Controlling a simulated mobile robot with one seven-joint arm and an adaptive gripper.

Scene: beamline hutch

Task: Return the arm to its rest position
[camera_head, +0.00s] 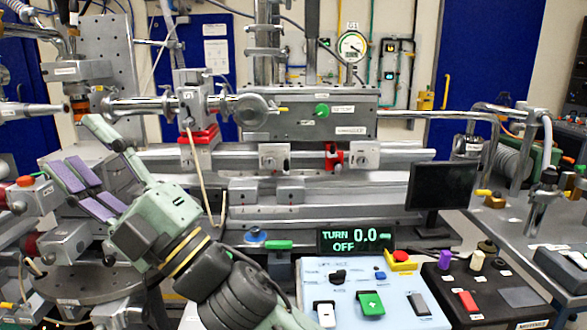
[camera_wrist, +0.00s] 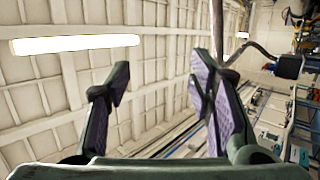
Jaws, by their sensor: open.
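My gripper (camera_head: 80,148) is at the left of the head view, raised in front of the beamline hardware, with its fingers pointing up and left. Its green fingers with purple pads are spread apart, and nothing shows between them. My arm reaches up to it from the bottom centre. In the wrist view, the two fingers of my gripper (camera_wrist: 158,78) stand apart, with the pale gridded ceiling behind the gap.
The metal beamline bench (camera_head: 350,170) spans the middle close behind my arm.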

